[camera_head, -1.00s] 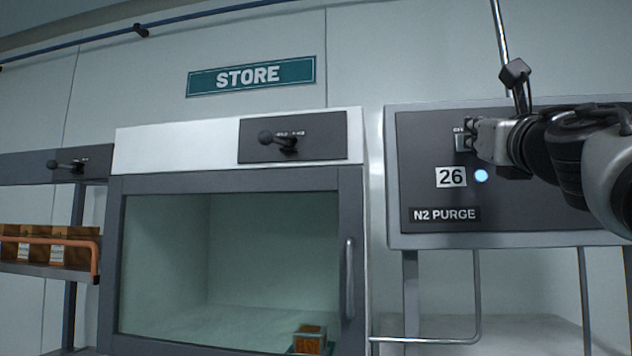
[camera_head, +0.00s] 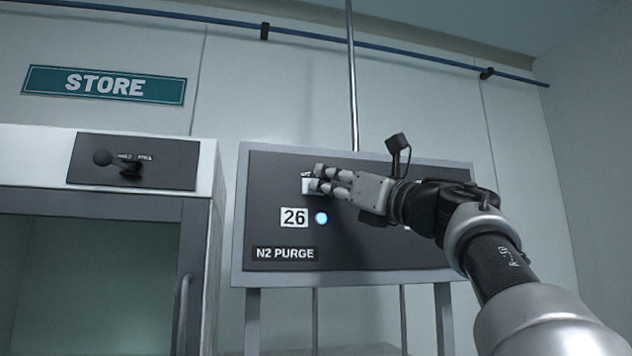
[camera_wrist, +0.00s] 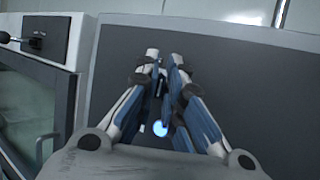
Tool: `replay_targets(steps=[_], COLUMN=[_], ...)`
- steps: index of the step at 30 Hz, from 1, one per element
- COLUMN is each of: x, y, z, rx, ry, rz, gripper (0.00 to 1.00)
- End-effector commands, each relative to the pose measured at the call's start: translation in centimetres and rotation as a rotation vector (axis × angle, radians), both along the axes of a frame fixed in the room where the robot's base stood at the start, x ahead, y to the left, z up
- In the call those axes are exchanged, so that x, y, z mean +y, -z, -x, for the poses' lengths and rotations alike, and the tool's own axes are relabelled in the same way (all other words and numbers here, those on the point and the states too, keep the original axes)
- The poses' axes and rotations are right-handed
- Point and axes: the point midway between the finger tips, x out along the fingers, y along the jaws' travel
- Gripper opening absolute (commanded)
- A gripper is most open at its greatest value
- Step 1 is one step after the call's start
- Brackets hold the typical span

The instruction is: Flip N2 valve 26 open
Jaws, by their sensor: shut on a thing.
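The N2 purge panel (camera_head: 350,250) is a dark board in a grey frame, marked with a "26" label (camera_head: 294,217) and an "N2 PURGE" plate. A round light (camera_head: 321,218) beside the label glows pale blue; it also shows between my fingers in the wrist view (camera_wrist: 160,128). The valve 26 switch (camera_head: 308,186) is a small light piece above the label, mostly hidden by my fingertips. My gripper (camera_head: 318,179) is at the switch with its fingers closed on it. In the wrist view the fingertips (camera_wrist: 166,58) are close together, and the switch's position is hard to make out.
A cabinet under the STORE sign (camera_head: 105,86) stands left of the panel, with a black-knobbed lever (camera_head: 120,163) on top and a vertical door handle (camera_head: 183,310). A metal pipe (camera_head: 352,80) rises above the panel. The wall to the right is clear.

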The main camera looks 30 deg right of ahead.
Motion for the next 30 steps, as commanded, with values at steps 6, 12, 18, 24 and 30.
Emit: replay_targets(steps=[6,12,18,24,30], x=[0.0,0.0,0.0,-0.2,-1.1], y=[0.0,0.0,0.0,0.3,1.5], z=[0.0,0.0,0.0,0.6,3.6], rx=[0.000,0.000,0.000,0.002,0.003], ry=[0.000,0.000,0.000,0.001,0.006], rz=[-0.001,-0.001,0.000,-0.001,-0.002], gripper=[0.00,0.17,0.17,0.17,0.17])
